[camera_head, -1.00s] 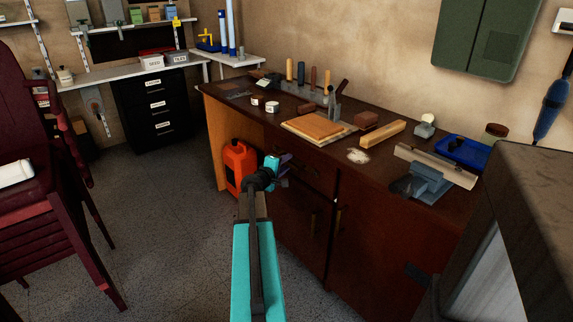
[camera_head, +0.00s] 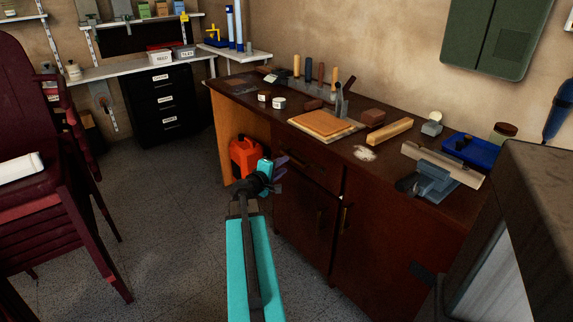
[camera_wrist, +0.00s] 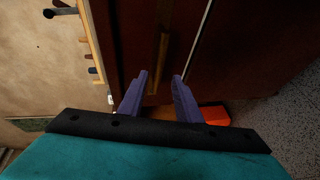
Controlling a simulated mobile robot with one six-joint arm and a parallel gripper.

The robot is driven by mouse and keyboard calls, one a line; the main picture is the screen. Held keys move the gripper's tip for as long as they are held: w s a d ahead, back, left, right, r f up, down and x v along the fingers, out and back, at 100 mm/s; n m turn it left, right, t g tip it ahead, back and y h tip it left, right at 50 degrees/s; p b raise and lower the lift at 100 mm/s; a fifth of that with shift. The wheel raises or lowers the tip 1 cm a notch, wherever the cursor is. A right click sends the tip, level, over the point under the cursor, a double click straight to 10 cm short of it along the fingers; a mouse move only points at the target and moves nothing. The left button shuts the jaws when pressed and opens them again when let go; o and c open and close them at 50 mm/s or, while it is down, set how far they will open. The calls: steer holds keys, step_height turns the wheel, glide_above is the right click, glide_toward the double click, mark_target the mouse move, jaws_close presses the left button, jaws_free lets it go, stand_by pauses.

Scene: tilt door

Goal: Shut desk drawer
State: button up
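The desk (camera_head: 385,215) is dark brown, with a drawer (camera_head: 318,172) under its top and cupboard doors below. I cannot tell clearly how far the drawer stands out. My gripper (camera_head: 280,174) is in front of the desk, just left of the drawer front. In the wrist view its purple fingers (camera_wrist: 159,84) are apart, with nothing between the tips. A brownish bar (camera_wrist: 160,48), perhaps the drawer handle, lies ahead of them on a dark red-brown panel. I cannot tell whether the fingers touch the panel.
An orange can (camera_head: 243,157) stands in the desk's open left bay, behind my gripper. Tools, jars and a board (camera_head: 322,124) lie on the desk top. Stacked dark red chairs (camera_head: 50,190) stand left. The floor between is clear. A grey-brown cabinet (camera_head: 515,210) fills the right.

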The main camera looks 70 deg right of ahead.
steer(key=shift+v, duration=2.65)
steer(key=shift+w, duration=0.1)
